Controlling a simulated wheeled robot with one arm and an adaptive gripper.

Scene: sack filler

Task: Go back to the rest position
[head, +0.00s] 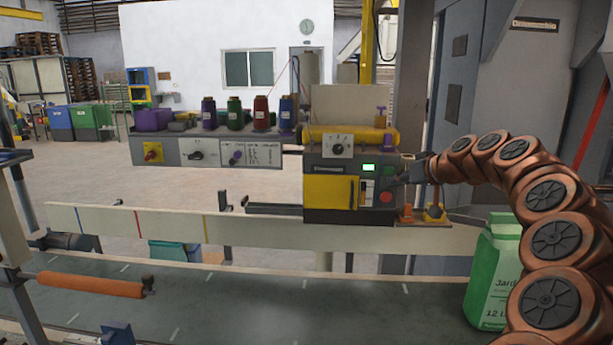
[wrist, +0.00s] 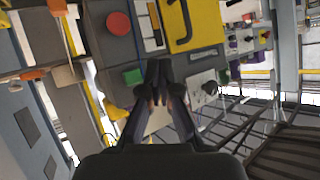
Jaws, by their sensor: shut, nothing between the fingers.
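My gripper (head: 408,178) is at the right side of the control box (head: 312,213), close to its buttons, at the end of my copper-coloured arm reaching in from the right. In the wrist view my gripper (wrist: 160,72) has its dark fingers closed together with nothing between them. A red button (wrist: 118,24) and a green patch (wrist: 132,77) on the box show beyond the fingertips. The head view shows the red button (head: 387,197) below a small green one and a lit green display (head: 368,167). Whether the fingertips touch the box cannot be told.
A yellow cover (head: 330,192) and a dial (head: 337,148) are on the box. Thread spools (head: 261,112) stand on a grey panel to the left. A green sack (head: 496,275) stands on the conveyor (head: 270,310) below my arm. An orange roller (head: 90,284) is at the left.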

